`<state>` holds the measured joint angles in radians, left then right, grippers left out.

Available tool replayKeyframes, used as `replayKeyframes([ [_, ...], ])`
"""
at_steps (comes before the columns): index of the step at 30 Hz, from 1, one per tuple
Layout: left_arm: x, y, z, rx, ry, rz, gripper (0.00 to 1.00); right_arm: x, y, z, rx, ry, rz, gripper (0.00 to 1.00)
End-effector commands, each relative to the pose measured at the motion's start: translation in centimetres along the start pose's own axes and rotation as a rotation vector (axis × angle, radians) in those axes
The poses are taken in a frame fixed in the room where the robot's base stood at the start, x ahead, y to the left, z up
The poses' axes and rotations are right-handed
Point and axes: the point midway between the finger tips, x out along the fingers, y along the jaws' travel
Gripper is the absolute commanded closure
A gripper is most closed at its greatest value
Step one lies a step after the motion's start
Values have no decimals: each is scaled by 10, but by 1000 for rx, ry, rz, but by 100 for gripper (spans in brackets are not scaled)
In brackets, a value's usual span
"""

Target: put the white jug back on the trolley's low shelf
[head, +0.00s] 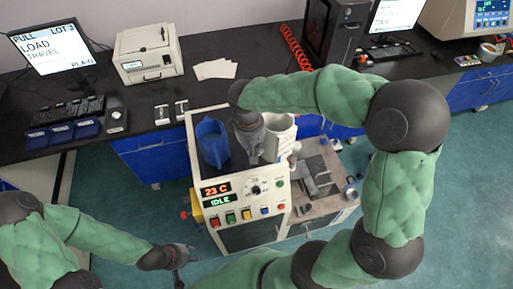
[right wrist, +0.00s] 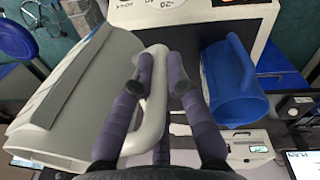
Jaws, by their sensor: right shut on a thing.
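The white jug (head: 281,128) is at the back of the machine with the control panel, right of a blue jug (head: 211,142). In the right wrist view the white jug (right wrist: 75,95) is large at the left, and my right gripper (right wrist: 160,75) is shut around its upright white handle. In the head view my right gripper (head: 250,135) is left of the jug, partly hidden by my arm. My left gripper (head: 186,264) is empty above the floor at the lower left, its fingers spread. I cannot make out the trolley's low shelf.
The control panel (head: 245,200) reads 23 C and IDLE. A worktop (head: 322,190) with metal parts adjoins it on the right. The dark bench (head: 250,75) behind carries monitors, a white instrument (head: 148,54) and paper sheets. Green floor (head: 120,215) is clear at the left.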

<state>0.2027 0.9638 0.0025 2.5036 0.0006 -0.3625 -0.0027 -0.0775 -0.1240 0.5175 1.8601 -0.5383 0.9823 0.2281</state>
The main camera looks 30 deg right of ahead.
Motion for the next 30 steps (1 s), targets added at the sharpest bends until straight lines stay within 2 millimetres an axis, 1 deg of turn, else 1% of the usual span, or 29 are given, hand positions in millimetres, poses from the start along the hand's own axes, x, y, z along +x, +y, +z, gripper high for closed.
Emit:
replayKeyframes([
  [1, 0, 0, 0, 0, 0, 0, 60, 2, 2, -10, 1, 5, 2, 100],
  [12, 0, 0, 0, 0, 0, 0, 60, 26, 10, -63, 1, 6, 2, 100],
  [18, 2, -1, 0, 0, 0, 0, 60, 54, 12, -86, 1, 5, 3, 100],
  [24, 3, -1, 0, 0, 1, 0, 60, 73, 13, -102, 2, 8, 2, 100],
  [30, 3, -1, 0, 0, 0, 0, 60, 79, 13, -108, 2, 8, 3, 100],
])
